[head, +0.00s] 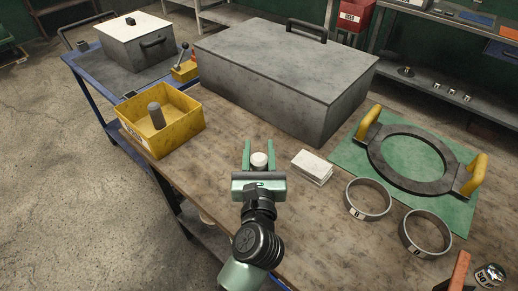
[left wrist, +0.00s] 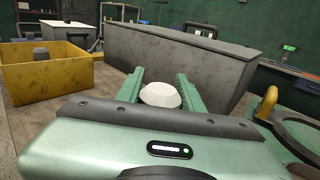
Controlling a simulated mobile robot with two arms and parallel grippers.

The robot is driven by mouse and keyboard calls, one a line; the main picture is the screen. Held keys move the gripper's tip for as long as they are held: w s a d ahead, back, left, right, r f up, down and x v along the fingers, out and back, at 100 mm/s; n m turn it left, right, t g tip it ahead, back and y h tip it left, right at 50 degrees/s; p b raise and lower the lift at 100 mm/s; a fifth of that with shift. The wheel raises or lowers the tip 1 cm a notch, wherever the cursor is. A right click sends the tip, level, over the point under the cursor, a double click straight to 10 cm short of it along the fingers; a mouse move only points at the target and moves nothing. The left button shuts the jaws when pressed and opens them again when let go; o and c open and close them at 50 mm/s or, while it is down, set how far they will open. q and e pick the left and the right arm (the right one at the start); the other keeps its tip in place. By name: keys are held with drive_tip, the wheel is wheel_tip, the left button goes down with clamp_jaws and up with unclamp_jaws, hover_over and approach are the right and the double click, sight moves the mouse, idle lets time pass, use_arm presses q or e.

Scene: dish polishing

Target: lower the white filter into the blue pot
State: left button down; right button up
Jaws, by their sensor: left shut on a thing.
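My left gripper (head: 260,152) reaches over the wooden table from the bottom of the head view, with its green fingers pointing away. It is shut on a small white rounded piece (head: 259,160), which may be the white filter. The piece also shows between the fingers in the left wrist view (left wrist: 160,95); its underside is hidden. The gripper is in front of the large grey case and right of the yellow bin. I see no blue pot in either view. My right gripper is not in view.
A yellow bin (head: 184,132) holds a grey cylinder (head: 155,115). A large grey case (head: 280,75) stands behind. A white stack (head: 313,165), two metal rings (head: 367,213) and a yellow-handled ring (head: 375,160) on a green mat (head: 350,150) lie right. Bare tabletop surrounds my gripper.

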sight(259, 170)
use_arm(q)
drive_tip(key=shift+f+b, duration=0.6)
drive_tip(key=shift+f, duration=0.2)
idle(0.4)
drive_tip(key=c, duration=0.8)
unclamp_jaws()
drive_tip(key=shift+c, duration=0.2)
drive_tip(key=shift+s+f, duration=0.1)
drive_tip(key=shift+s, duration=0.25)
drive_tip(key=s+b, duration=0.2)
drive_tip(key=s, duration=0.5)
drive_tip(key=shift+d, duration=0.15)
